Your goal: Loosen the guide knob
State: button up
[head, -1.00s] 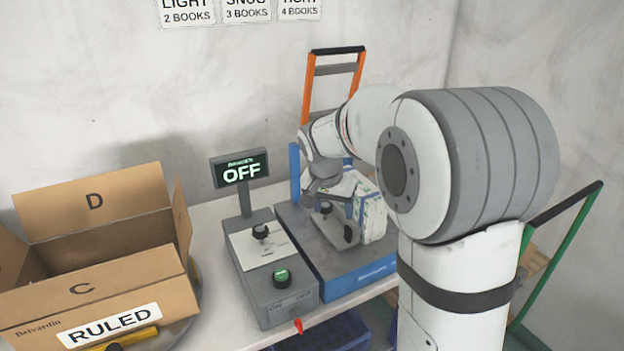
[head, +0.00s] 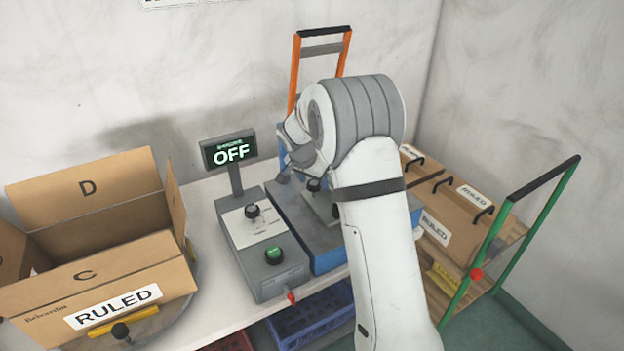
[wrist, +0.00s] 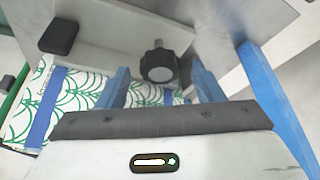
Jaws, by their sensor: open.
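A black ribbed knob (wrist: 158,64) on a grey metal part shows between my fingers in the wrist view. My gripper (wrist: 160,72) is open, one blue finger on each side of the knob. I cannot tell whether the fingers touch it. In the head view a black knob (head: 314,185) shows on the grey bracket of the blue machine (head: 328,262), beside my arm. I cannot tell whether it is the same knob. My arm hides most of the gripper there.
A control box (head: 262,262) with a dial and green button stands left of the machine, its display (head: 230,150) reading OFF. An open carton (head: 110,270) stands left; a loaded cart (head: 545,225) stands right.

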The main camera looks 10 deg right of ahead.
jog(key=shift+f, duration=0.2)
jog(key=shift+c, duration=0.3)
jog(key=c, duration=0.9)
jog(key=shift+d+f+n+b, duration=0.1)
jog(key=shift+f+n+b, duration=0.05)
jog(key=shift+n+b, duration=0.75)
jog(key=n+t+y+b, duration=0.1)
jog(key=n, duration=0.2)
jog(key=shift+r+y, duration=0.2)
jog(key=shift+y, duration=0.2)
jog(key=o, duration=1)
jog(key=shift+c, duration=0.2)
